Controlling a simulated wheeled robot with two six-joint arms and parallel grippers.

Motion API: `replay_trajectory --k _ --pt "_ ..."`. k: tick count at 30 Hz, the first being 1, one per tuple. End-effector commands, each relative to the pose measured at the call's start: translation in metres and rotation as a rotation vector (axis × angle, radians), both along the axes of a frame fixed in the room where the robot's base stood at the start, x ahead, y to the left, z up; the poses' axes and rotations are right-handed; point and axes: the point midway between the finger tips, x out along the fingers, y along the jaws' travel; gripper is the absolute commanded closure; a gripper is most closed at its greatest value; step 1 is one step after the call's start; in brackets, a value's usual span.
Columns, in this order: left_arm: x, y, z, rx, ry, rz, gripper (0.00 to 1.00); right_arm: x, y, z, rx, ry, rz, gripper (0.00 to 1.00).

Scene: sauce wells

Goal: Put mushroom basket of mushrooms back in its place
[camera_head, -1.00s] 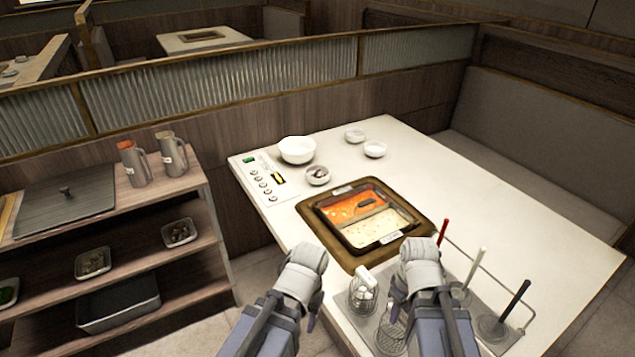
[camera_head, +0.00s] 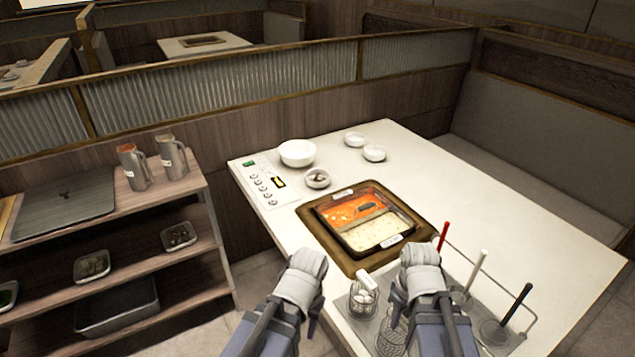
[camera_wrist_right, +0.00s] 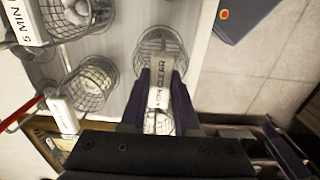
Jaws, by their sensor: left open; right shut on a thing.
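My right gripper (camera_wrist_right: 160,90) is shut on a white handle (camera_wrist_right: 161,72) with a partly hidden label ending in "CLEAR". Wire mesh (camera_wrist_right: 158,124) shows just below the jaws and more wire mesh (camera_wrist_right: 160,42) beyond them. I cannot tell whether mushrooms are inside. In the head view, this gripper (camera_head: 421,255) is above the grey basket tray (camera_head: 340,310), and its arm hides part of it. A basket with a white handle (camera_head: 366,280) stands in the tray to its left. My left gripper (camera_head: 305,264) is open and empty, left of the tray.
The hot pot (camera_head: 360,246) with red and white broth sits behind the tray. Bowls (camera_head: 297,152) are at the back. The table's right side is clear. A shelf (camera_head: 190,202) stands left.

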Motion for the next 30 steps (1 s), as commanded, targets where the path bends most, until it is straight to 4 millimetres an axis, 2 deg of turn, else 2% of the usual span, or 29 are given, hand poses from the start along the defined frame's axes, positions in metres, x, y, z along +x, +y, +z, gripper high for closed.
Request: replay_trajectory --k 2,3,11,17,26,30 --pt "0.0000 0.0000 -0.0009 0.000 0.000 0.000 0.50 -0.0010 0.0004 -0.0009 0.001 0.002 0.000 1.00" --pt "0.0000 0.0000 -0.0010 0.000 0.000 0.000 0.50 -0.0010 0.0005 -0.0010 0.001 0.002 0.000 0.67" --pt "0.0000 0.0000 -0.0008 0.000 0.000 0.000 0.50 -0.0008 0.0004 -0.0008 0.002 0.001 0.000 0.38" --pt "0.0000 -0.0001 -0.0007 0.000 0.000 0.000 0.50 -0.0007 0.0003 -0.0007 0.001 0.001 0.000 0.35" --pt "0.0001 0.0000 -0.0006 0.000 0.000 0.000 0.50 -0.0006 0.0003 -0.0006 0.001 0.001 0.000 0.02" --pt "0.0000 -0.0001 -0.0006 0.000 0.000 0.000 0.50 -0.0005 0.0003 -0.0006 0.001 0.001 0.000 0.00"
